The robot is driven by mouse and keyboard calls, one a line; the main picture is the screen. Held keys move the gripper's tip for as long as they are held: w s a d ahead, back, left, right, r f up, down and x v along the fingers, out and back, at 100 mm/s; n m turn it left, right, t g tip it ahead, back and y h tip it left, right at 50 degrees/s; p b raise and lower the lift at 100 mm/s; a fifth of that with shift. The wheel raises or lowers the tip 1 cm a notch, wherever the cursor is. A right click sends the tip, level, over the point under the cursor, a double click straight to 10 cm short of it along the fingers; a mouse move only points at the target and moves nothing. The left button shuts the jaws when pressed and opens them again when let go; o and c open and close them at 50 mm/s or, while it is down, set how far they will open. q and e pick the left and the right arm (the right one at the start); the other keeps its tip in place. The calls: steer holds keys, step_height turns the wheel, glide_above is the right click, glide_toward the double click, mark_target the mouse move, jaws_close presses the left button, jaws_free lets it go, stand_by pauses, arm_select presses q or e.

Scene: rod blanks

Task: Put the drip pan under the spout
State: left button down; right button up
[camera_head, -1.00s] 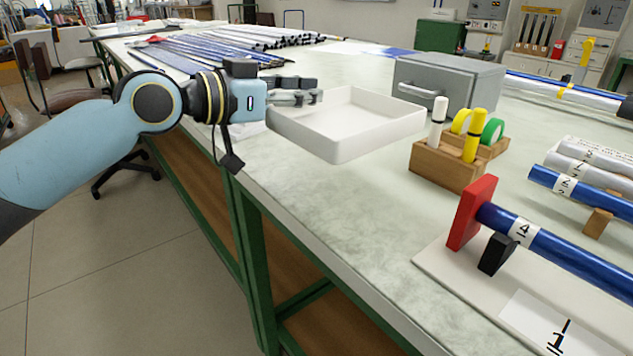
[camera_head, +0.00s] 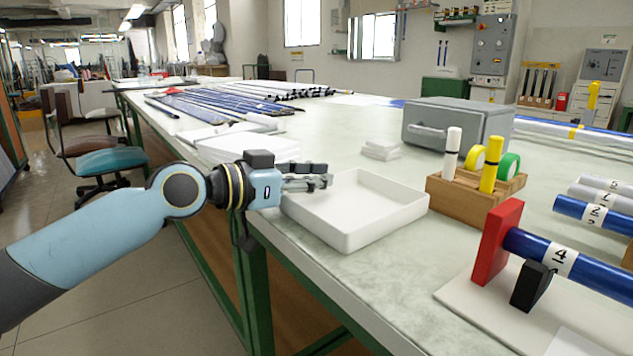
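The drip pan is a shallow white square tray (camera_head: 352,238), level, over the near left part of the pale bench top. My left gripper (camera_head: 318,181) is at the pan's far left rim, with its fingers closed on that rim. The fingers partly hide the rim there. I cannot tell whether the pan's underside touches the bench or hangs just above it. I see no spout in this view. My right gripper is not in view.
A wooden block (camera_head: 452,197) with markers and tape rolls stands right of the pan. A grey box (camera_head: 458,122) and small white stack (camera_head: 381,149) are behind it. A red stop plate (camera_head: 497,242) with a blue rod (camera_head: 590,272) stands front right. The bench's front edge runs close by.

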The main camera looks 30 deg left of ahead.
arm_select(q)
steer(key=shift+f, duration=0.1)
steer(key=c, duration=2)
jaws_free()
steer(key=shift+f, duration=0.1)
steer(key=o, duration=0.5)
